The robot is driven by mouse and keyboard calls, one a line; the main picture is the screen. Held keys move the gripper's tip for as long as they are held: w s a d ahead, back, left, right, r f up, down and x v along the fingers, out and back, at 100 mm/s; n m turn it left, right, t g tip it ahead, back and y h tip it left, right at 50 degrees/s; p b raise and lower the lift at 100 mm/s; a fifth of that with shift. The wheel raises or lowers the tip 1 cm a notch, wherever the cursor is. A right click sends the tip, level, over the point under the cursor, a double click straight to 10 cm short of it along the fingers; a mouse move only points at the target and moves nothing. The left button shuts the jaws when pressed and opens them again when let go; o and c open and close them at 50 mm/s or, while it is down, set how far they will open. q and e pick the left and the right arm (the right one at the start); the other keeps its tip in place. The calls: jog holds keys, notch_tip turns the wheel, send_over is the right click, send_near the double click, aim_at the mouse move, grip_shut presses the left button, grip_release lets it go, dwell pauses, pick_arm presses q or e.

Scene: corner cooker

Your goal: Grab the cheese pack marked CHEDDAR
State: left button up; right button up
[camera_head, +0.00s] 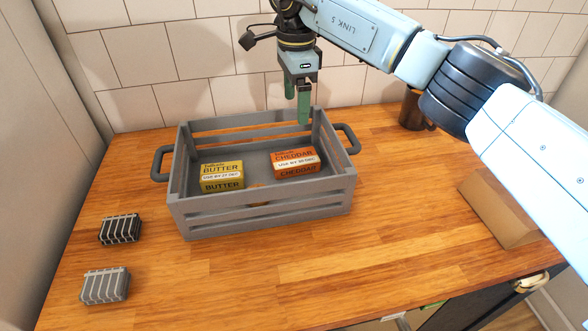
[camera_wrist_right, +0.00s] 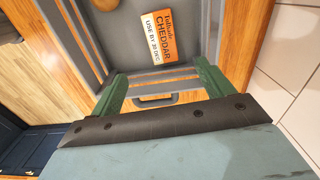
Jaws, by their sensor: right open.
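The orange cheese pack marked CHEDDAR (camera_head: 296,163) lies in the right part of the grey crate (camera_head: 262,218). Its label reads CHEDDAR in the right wrist view (camera_wrist_right: 158,36) too. A yellow pack marked BUTTER (camera_head: 222,176) lies in the left part of the crate. My right gripper (camera_head: 297,108) points down above the crate's back right side, higher than the cheddar pack and apart from it. In the right wrist view its green fingers (camera_wrist_right: 160,85) are spread with nothing between them. My left gripper is not in view.
Two small ribbed blocks, one black (camera_head: 120,229) and one grey (camera_head: 105,286), stand left of the crate. A dark mug (camera_head: 412,110) and a cardboard box (camera_head: 497,208) are to the right. The tiled wall (camera_head: 190,60) rises close behind. The counter in front is clear.

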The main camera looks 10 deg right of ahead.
jog(key=f, duration=0.2)
jog(key=b, duration=0.2)
send_over(295, 157)
notch_tip(295, 157, down, 9)
jog(key=shift+s+r, duration=0.1)
jog(key=shift+r, duration=0.05)
notch_tip(295, 157, down, 5)
jog(key=shift+f+b, duration=0.15)
jog(key=shift+b, duration=0.15)
jog(key=c, duration=1.1)
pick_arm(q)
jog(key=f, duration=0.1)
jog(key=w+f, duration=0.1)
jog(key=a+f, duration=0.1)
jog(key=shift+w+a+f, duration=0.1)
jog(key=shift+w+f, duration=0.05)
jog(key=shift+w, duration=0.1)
pick_arm(e)
jog(key=shift+c, duration=0.5)
